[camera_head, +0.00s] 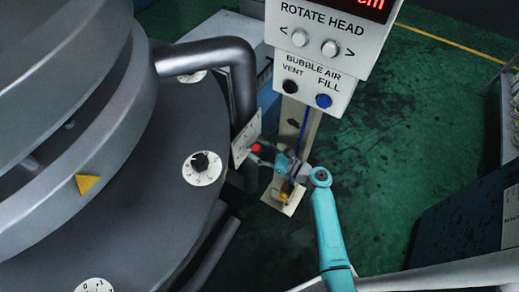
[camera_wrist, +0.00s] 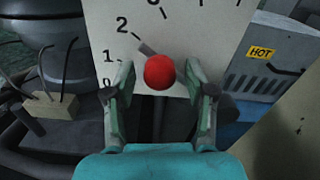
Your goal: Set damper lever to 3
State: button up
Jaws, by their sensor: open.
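The damper lever's red knob (camera_wrist: 160,72) stands in front of a pale scale plate (camera_wrist: 205,25) in the wrist view. A short grey bar (camera_wrist: 147,48) shows behind the knob, pointing up and left close to the mark at 2. The figures 0, 1 and 2 are readable; those further round are cut off at the top. My gripper (camera_wrist: 158,78) is open, with one finger on each side of the knob and a visible gap on both sides. In the head view the red knob (camera_head: 256,148) and the plate (camera_head: 243,140) are small, with my gripper (camera_head: 268,156) beside them.
A large grey drum (camera_head: 90,130) and bent pipe (camera_head: 235,70) lie left of the plate in the head view. A control panel (camera_head: 320,60) with buttons hangs above. Green floor (camera_head: 400,150) is open at right.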

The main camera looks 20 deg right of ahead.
grip_shut()
jog(key=shift+r, duration=0.1)
jog(key=shift+w+d+r+m, duration=0.35)
jog(key=shift+r+m, duration=0.1)
jog(key=shift+m, duration=0.45)
jog(key=shift+w+d+r+m, duration=0.2)
jog(key=shift+d+r+m, duration=0.2)
jog(key=shift+m, duration=0.5)
grip_release()
